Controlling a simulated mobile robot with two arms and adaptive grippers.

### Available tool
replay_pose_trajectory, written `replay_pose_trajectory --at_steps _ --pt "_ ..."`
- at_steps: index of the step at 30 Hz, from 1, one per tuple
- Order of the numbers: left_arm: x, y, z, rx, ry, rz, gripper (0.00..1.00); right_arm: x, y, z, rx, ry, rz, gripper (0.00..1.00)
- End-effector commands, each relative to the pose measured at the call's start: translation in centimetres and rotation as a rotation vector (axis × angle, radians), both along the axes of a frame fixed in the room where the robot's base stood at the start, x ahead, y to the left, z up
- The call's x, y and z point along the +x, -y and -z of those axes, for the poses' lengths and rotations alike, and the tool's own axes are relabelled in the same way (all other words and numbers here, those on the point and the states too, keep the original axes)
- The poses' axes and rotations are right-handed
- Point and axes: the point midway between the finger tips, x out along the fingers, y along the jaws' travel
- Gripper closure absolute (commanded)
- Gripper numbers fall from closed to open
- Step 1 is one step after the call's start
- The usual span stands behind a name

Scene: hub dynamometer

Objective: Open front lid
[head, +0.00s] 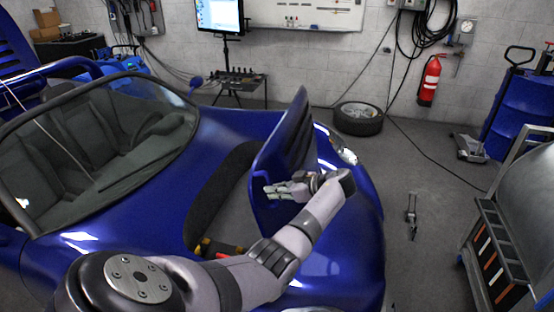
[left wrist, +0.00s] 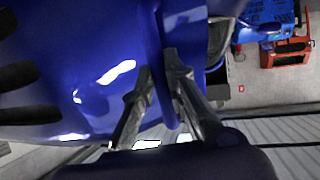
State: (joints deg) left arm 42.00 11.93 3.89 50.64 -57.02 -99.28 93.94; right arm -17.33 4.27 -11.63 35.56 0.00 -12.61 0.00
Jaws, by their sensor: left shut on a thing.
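The blue front lid (head: 284,135) of the car stands raised, steeply tilted, at the front of the blue body. The dark-edged front compartment (head: 228,212) is open beside it. My left gripper (head: 272,190) is at the lower part of the lid, with its arm reaching over the car's front. In the left wrist view my left gripper (left wrist: 158,65) has its two dark fingers on either side of the blue lid edge (left wrist: 164,90), shut on it. My right gripper is not in view.
A loose tire (head: 358,119) lies on the floor behind the lid. A fire extinguisher (head: 429,80) hangs on the wall. A tool cabinet (head: 490,250) stands at the right, and a blue drum (head: 519,108) stands behind it.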

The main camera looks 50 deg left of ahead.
Motion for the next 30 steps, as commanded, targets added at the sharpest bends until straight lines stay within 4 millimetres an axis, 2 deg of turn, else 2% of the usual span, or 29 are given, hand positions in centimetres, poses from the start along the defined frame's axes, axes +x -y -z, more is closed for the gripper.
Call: replay_pose_trajectory --at_steps 4,5,13,23,26,30 --pt "0.0 -0.1 0.0 0.001 0.0 -0.001 1.0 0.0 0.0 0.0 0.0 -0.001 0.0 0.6" --pt "0.0 -0.1 0.0 0.001 0.0 -0.001 0.85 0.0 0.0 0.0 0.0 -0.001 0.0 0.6" --pt "-0.1 -0.1 0.1 0.001 -0.001 -0.001 0.67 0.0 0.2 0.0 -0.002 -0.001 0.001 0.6" --pt "0.0 0.1 0.0 0.0 -0.002 -0.001 0.67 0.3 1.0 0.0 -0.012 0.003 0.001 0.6" --pt "0.3 0.7 -0.3 0.0 -0.001 0.0 0.67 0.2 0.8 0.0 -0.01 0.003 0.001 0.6" --pt "1.1 2.9 -1.4 -0.002 0.001 0.003 0.67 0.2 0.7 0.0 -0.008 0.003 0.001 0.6"
